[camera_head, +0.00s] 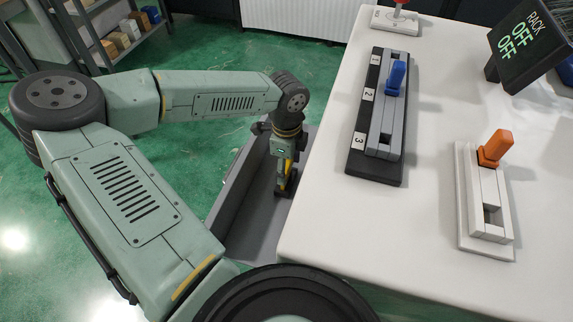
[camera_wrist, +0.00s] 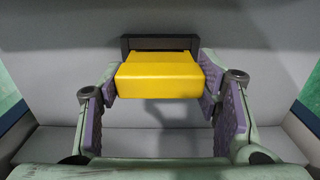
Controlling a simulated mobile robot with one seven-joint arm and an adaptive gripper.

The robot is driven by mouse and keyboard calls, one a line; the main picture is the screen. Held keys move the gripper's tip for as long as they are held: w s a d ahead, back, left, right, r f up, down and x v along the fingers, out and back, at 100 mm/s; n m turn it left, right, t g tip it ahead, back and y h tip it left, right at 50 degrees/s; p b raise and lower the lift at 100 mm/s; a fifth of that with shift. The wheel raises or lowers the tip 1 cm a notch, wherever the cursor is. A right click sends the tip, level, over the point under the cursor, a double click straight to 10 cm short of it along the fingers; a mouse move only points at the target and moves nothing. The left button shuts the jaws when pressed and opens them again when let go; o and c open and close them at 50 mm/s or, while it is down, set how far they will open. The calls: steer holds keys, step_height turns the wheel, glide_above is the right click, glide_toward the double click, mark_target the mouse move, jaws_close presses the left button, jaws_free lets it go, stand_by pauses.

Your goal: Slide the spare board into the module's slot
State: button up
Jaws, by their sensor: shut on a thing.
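A yellow block (camera_wrist: 158,76), which looks like the handle of the spare board, sits between the purple pads of my gripper (camera_wrist: 160,85) in the wrist view. A dark grey bar (camera_wrist: 160,42) shows just beyond it; I cannot tell whether it is part of the board. In the head view my gripper (camera_head: 285,160) points down inside a grey bin beside the table, with yellow (camera_head: 281,170) showing at its fingers. Most of the held thing is hidden. No slot is clearly identifiable as the module's.
The grey bin's wall (camera_head: 232,180) stands close around my gripper. The white table (camera_head: 340,220) is at right. On it are a dark numbered fixture (camera_head: 359,140) with a blue handle (camera_head: 396,77), a white fixture (camera_head: 466,200) with an orange handle (camera_head: 495,147), and a RACK display (camera_head: 525,40) reading OFF.

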mark_target(287, 164)
steer(key=shift+f+b, duration=0.9)
steer(key=shift+b, duration=0.15)
steer(key=o, duration=1.2)
steer(key=shift+r, duration=0.1)
step_height(287, 164, up, 12)
